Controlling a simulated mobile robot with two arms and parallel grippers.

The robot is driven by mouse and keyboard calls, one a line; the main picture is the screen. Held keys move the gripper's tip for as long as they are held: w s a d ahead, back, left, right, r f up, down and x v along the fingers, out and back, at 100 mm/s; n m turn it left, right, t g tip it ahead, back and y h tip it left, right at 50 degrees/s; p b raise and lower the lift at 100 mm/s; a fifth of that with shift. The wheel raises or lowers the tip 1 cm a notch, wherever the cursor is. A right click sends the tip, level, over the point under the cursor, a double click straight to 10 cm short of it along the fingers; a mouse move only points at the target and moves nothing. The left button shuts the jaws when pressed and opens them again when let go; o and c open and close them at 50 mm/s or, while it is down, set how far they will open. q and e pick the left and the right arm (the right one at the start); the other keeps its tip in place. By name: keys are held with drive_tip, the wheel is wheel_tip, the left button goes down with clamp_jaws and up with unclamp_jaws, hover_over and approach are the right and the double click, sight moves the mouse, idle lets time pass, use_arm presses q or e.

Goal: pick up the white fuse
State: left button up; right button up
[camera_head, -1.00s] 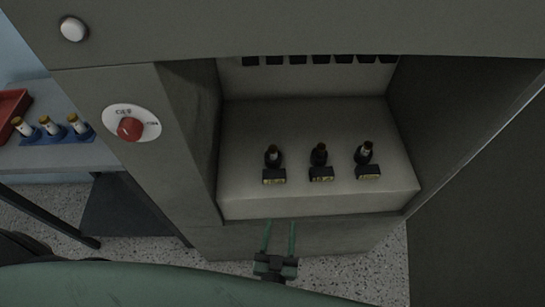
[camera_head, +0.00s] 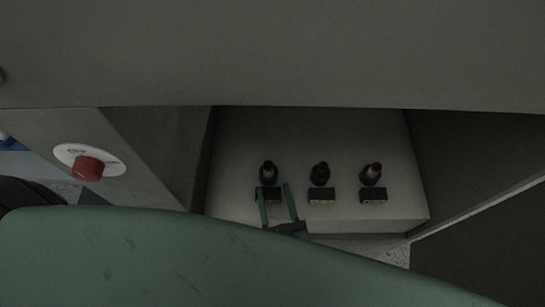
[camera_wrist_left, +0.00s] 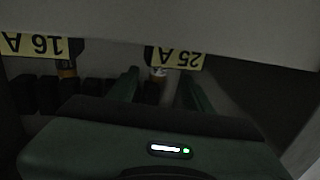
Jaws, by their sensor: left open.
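Several fuses stand in dark sockets on the grey cabinet ledge (camera_head: 350,215); in this dim light I cannot clearly tell their colours. The left fuse (camera_head: 268,170) is upright behind a small label block. My left gripper (camera_head: 274,189) is open and empty, its two green fingers pointing at this left socket, one on each side of its label. My right gripper is out of view.
Two more fuses, the middle one (camera_head: 320,173) and the right one (camera_head: 372,173), stand close by on the ledge. Cabinet walls flank the recess, and a panel overhangs it. A red knob (camera_head: 88,168) sits on the left front.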

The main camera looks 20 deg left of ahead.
sight(270, 172)
use_arm(q)
drive_tip(key=x, duration=0.2)
drive_tip(key=shift+w+a+r, duration=0.15)
drive_tip(key=shift+w, duration=0.2)
drive_tip(key=x, duration=0.3)
drive_tip(key=b+x, duration=0.1)
drive_tip(key=shift+w+r, duration=0.2)
drive_tip(key=shift+r, duration=0.1)
drive_tip(key=shift+w+a, duration=0.2)
drive_tip(key=shift+w, duration=0.1)
clamp_jaws()
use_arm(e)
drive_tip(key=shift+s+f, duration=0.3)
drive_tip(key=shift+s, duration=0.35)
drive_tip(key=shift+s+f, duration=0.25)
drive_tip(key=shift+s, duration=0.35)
